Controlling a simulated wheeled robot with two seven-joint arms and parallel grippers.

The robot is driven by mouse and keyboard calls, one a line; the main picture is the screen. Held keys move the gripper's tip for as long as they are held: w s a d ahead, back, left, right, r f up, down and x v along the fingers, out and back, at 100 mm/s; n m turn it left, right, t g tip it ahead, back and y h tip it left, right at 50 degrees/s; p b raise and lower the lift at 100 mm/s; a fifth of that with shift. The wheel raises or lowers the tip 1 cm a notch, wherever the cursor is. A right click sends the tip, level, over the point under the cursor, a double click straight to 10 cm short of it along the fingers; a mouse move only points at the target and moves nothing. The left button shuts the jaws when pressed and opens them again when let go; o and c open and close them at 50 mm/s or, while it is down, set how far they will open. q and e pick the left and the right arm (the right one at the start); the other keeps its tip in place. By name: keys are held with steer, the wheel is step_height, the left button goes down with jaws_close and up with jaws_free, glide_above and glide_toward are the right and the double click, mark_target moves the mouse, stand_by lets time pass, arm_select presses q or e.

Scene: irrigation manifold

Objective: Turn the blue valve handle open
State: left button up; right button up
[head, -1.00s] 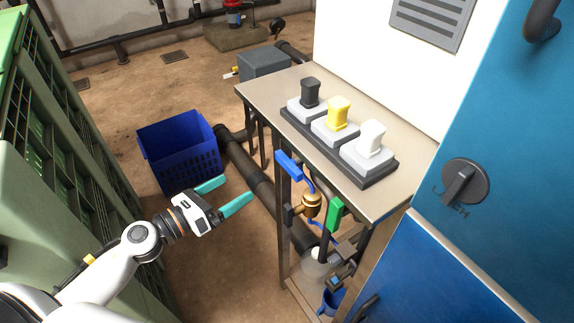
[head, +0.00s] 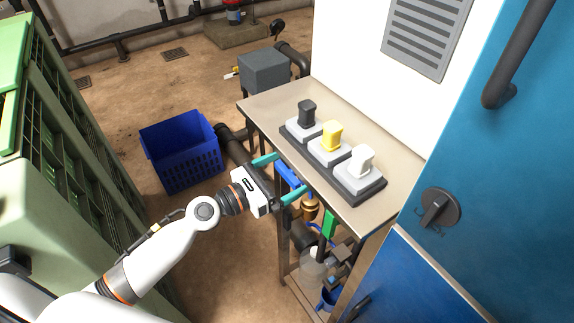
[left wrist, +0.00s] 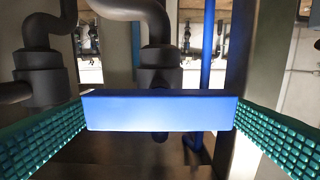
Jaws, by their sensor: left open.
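The blue valve handle (head: 288,174) is on the brass valve (head: 310,207) beside the table's front edge. In the left wrist view the blue handle (left wrist: 160,110) lies level across the picture, between the two green fingers. My left gripper (head: 279,177) is open, with one finger at each end of the handle. The right finger looks very near the handle's end; I cannot tell whether it touches. Part of the handle and valve is hidden behind the gripper in the head view. My right gripper is not in view.
A metal table (head: 274,108) carries a black base with black, yellow and white switches. A green handle (head: 329,225) is right of the valve. Dark pipes (left wrist: 155,55) run behind the blue handle. A blue crate (head: 181,150) stands on the floor at left. A blue cabinet is at right.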

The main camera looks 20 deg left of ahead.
arm_select(q)
steer(key=shift+w+d, duration=0.25)
steer(key=shift+w, duration=0.05)
steer(key=shift+c, duration=0.6)
steer(key=c, duration=0.9)
